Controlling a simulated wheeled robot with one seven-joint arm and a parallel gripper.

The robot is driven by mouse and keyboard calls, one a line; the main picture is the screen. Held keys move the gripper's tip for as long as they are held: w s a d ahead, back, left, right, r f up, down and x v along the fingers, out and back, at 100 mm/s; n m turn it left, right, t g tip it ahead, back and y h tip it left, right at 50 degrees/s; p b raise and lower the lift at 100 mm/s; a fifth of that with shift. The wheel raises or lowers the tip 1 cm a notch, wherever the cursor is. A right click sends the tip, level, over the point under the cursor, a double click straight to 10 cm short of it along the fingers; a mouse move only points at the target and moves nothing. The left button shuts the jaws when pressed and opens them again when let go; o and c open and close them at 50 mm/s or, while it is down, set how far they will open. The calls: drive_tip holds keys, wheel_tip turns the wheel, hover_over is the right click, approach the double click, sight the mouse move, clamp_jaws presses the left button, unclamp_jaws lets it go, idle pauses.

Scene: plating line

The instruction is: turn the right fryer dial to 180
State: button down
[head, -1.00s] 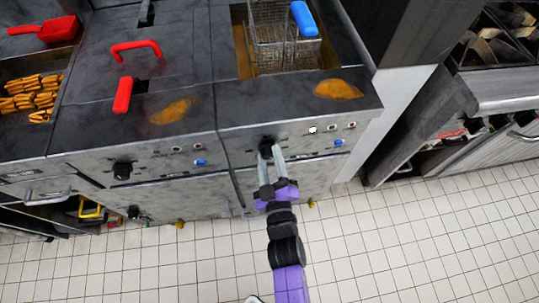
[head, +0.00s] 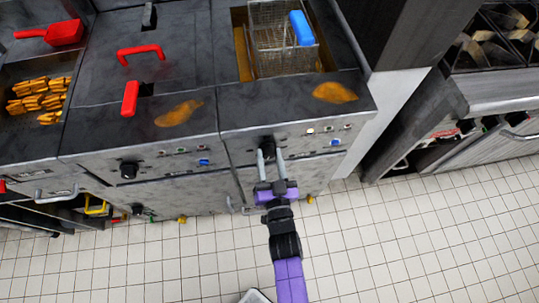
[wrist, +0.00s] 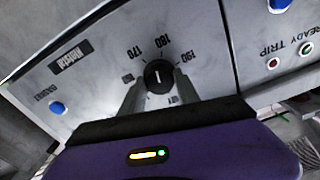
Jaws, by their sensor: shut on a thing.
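The right fryer dial (head: 267,141) is a black round knob on the right fryer's front panel. In the wrist view the dial (wrist: 158,72) has a short white mark, standing nearly upright and pointing roughly at the printed 180. The 170 is to the left of it and the 190 to the right. My gripper (head: 270,153) is shut on this dial, with one grey finger on each side. The fingers (wrist: 159,82) hide the lower sides of the dial in the wrist view.
The left fryer has its own black dial (head: 128,170). A wire basket with a blue handle (head: 301,28) sits in the right fryer. Red handles (head: 130,98) stand on the left fryer top. The tiled floor (head: 400,240) is mostly clear.

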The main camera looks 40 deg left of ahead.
drive_tip(key=shift+w+r+m+p, duration=0.15)
drive_tip(key=shift+m+p, duration=0.2)
drive_tip(key=shift+m, duration=1.25)
drive_tip(key=c, duration=0.9)
unclamp_jaws()
drive_tip(key=shift+a, duration=0.15)
drive_tip(key=shift+f, duration=0.2)
drive_tip(key=p+v, duration=0.1)
drive_tip(key=v, duration=0.7)
